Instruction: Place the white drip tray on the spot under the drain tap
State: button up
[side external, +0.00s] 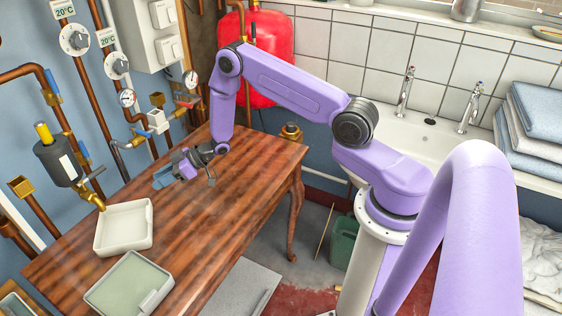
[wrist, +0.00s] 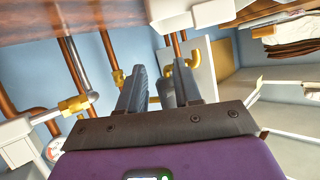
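A white, empty, shallow tray (side external: 122,226) lies on the wooden table at the left, upright. The brass spout of a tap (side external: 95,202) below a dark cylinder (side external: 57,161) ends close to the tray's back left corner. I cannot tell whether the spout is over the rim or just beside it. My gripper (side external: 163,177) is near the table's back edge, behind and to the right of the tray, and apart from it. In the wrist view my gripper (wrist: 154,88) shows two grey-blue fingers with a gap between them, holding nothing.
A second tray (side external: 130,287) with a pale green inside and a small block at its rim lies in front of the white one. Copper pipes, valves and gauges (side external: 127,97) line the wall behind. The right part of the wooden table (side external: 240,190) is clear.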

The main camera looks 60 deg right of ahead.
jog(key=s+a+r+n+g+h, duration=0.1)
jog(key=s+a+r+h, duration=0.1)
jog(key=a+r, duration=0.15)
jog(key=s+a+r+g+h, duration=0.1)
jog(key=s+a+r, duration=0.1)
jog(key=r, duration=0.2)
jog(key=s+a+r+n+g+h, duration=0.1)
jog(key=s+r, duration=0.3)
jog(key=s, duration=0.2)
jog(key=s+a+r+g+h, duration=0.1)
jog(key=s+r+h, duration=0.1)
jog(key=s+r, duration=0.3)
jog(key=s+d+r+n+g+h, duration=0.1)
jog(key=s+d, duration=0.2)
jog(key=s, duration=0.7)
jog(key=s+d+r+n+g+h, duration=0.1)
jog(key=s+d+r+g, duration=0.1)
jog(key=s, duration=0.8)
jog(key=s+d+r+g+h, duration=0.1)
jog(key=s+d+g, duration=0.1)
jog(key=s+d, duration=0.3)
jog(key=s, duration=0.4)
jog(key=shift+s+r+n, duration=0.3)
jog(key=shift+s+n, duration=0.1)
